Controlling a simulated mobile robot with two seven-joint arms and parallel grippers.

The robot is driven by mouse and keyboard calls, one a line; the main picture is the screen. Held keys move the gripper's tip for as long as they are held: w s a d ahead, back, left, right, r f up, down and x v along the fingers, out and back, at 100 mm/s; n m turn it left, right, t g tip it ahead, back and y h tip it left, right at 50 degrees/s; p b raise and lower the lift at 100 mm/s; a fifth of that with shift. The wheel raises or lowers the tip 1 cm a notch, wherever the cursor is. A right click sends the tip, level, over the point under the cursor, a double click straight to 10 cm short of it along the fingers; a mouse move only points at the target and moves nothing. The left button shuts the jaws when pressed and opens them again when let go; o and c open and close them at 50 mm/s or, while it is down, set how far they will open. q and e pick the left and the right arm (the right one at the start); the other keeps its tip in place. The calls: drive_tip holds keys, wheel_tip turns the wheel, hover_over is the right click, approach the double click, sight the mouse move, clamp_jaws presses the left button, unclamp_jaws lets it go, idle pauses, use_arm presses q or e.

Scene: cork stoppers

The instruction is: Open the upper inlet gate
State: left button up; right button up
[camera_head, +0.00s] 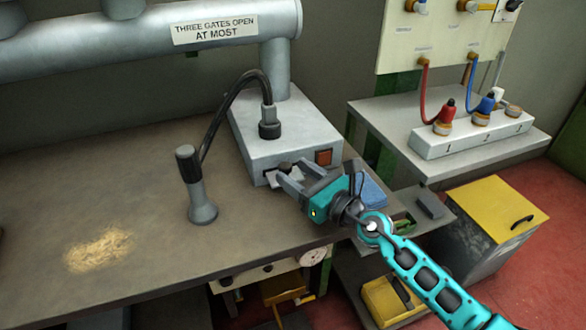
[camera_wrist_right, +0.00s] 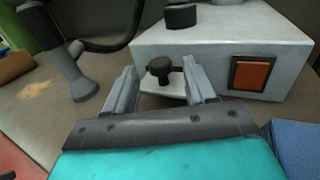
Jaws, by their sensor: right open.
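A light plate (camera_head: 270,178) with a dark knob (camera_wrist_right: 159,66) sticks out of the front of a grey metal box (camera_head: 250,150); it looks like a sliding gate, but no label on it shows. The plate also shows in the right wrist view (camera_wrist_right: 172,87). My right gripper (camera_head: 285,174) is open in front of the box. In the right wrist view its two fingers (camera_wrist_right: 160,76) stand on either side of the knob, with gaps showing between. My left gripper is out of view.
An orange switch (camera_head: 323,157) sits beside the plate. A cable runs from the box to a grey nozzle (camera_head: 202,205) on the bench (camera_head: 140,180). A pipe sign (camera_head: 215,29) reads "THREE GATES OPEN AT MOST".

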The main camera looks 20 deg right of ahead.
drive_tip(key=shift+x, duration=0.8)
drive_tip(key=shift+c, duration=0.2)
clamp_jaws()
